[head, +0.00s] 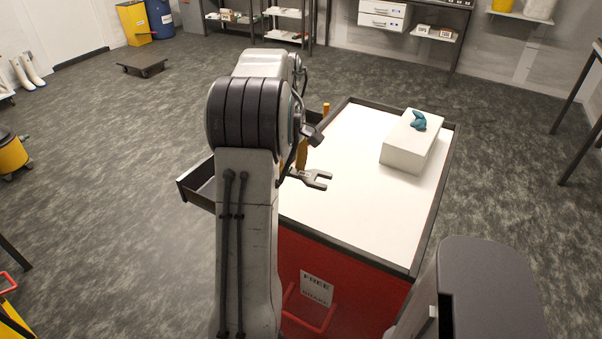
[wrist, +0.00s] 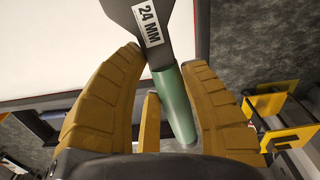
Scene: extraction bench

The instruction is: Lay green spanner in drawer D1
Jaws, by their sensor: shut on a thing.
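The spanner shows in the wrist view with a green handle (wrist: 175,105), a grey metal end and a white label reading 24 MM. My gripper (wrist: 163,68) has its yellow fingers closed around the handle. In the head view the spanner's grey open jaw (head: 314,179) sticks out to the right of my arm, over the white trolley top near its left side. My arm hides the handle and most of the gripper there. An open dark drawer (head: 196,184) juts from the trolley's left side, partly behind my arm. I cannot read any drawer label.
The red trolley (head: 345,298) has a dark raised rim and a white top (head: 365,205), mostly clear. A white box (head: 408,150) with a blue glove-like item (head: 418,120) stands at its back right. A red handle (head: 308,312) is on the front. Floor left of the drawer is free.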

